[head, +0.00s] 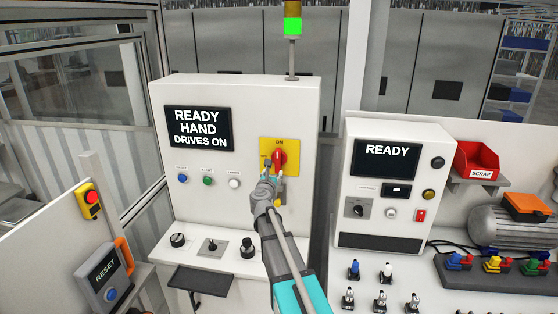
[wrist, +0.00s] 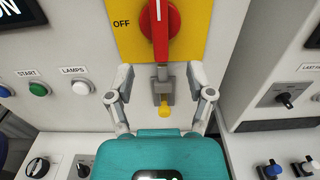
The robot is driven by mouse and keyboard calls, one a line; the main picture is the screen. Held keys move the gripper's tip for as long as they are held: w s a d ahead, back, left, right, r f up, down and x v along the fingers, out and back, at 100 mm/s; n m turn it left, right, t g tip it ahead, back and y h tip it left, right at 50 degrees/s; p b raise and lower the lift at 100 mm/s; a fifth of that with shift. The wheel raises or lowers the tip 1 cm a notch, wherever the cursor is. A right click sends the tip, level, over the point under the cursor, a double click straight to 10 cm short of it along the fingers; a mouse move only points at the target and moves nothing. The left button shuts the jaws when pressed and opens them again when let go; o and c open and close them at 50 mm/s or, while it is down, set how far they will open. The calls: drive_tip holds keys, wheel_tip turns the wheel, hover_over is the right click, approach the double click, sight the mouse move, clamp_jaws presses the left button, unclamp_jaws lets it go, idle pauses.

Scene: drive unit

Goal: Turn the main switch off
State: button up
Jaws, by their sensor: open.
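The main switch is a red rotary handle (head: 280,157) on a yellow plate (head: 292,144), on the front of the white cabinet. It also shows in the wrist view (wrist: 160,28), upright with its white line vertical, and OFF is printed to its left. In the head view ON is printed above it. A grey latch-like part with a yellow knob (wrist: 167,108) hangs below the handle. My gripper (head: 272,180) is open and empty just below the plate. In the wrist view its fingers (wrist: 160,78) stand left and right of the grey part, apart from the red handle.
The cabinet screen (head: 198,128) reads READY HAND DRIVES ON. Push buttons (head: 208,180) lie left of the switch, and knobs (head: 212,245) sit on the ledge below. A green stack light (head: 292,26) is lit on top. A second white cabinet (head: 350,200) stands close on the right.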

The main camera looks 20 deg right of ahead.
sight(277, 161)
drive_tip(key=x, duration=1.2)
drive_tip(key=shift+s, duration=0.1)
